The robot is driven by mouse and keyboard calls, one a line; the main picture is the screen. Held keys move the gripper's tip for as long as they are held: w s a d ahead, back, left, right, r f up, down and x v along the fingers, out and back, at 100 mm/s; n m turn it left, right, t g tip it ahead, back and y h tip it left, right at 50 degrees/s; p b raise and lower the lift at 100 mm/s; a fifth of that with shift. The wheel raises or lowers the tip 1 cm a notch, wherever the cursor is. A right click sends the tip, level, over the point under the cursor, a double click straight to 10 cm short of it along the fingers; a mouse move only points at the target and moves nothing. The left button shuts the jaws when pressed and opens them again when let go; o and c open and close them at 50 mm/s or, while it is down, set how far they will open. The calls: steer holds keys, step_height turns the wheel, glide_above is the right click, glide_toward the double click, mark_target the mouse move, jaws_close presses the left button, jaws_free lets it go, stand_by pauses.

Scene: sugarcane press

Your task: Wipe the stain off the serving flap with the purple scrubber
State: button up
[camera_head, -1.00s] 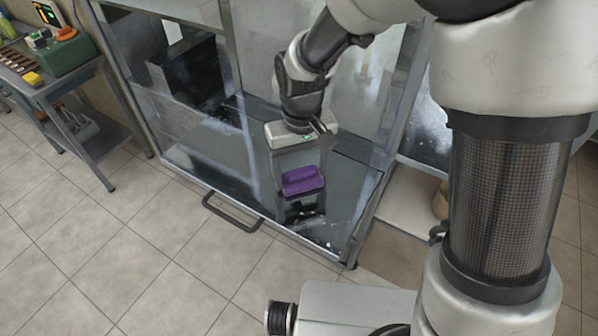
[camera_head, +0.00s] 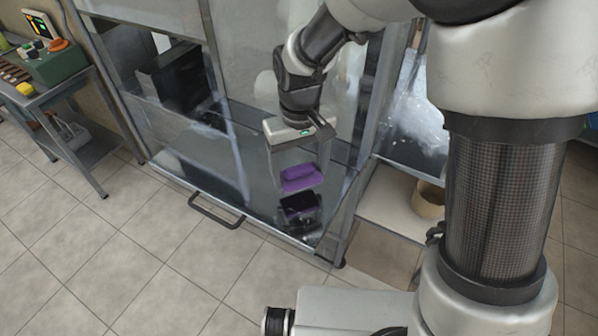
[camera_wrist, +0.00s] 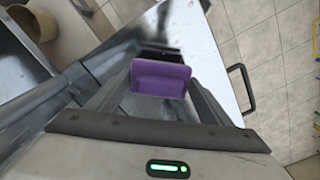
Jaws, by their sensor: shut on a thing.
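My gripper (camera_head: 299,172) is shut on the purple scrubber (camera_head: 301,179), which hangs below the wrist between the two fingers. The scrubber also shows in the wrist view (camera_wrist: 160,79), between the fingers. The serving flap (camera_head: 243,183) is a shiny grey metal panel with a dark bar handle (camera_head: 215,212) on its front edge. The scrubber is over the flap's right part; I cannot tell whether it touches. A dark patch shows just below the scrubber in the head view; I cannot tell reflection from stain there.
Glass panels and metal posts enclose the flap's back and sides. At the right are a shelf and a tan container (camera_head: 428,200). A side table (camera_head: 80,140) with a green box (camera_head: 55,64) stands at the left. The tiled floor in front is clear.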

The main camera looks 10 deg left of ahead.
steer(key=shift+r+p, duration=1.15)
steer(key=shift+r, duration=0.8)
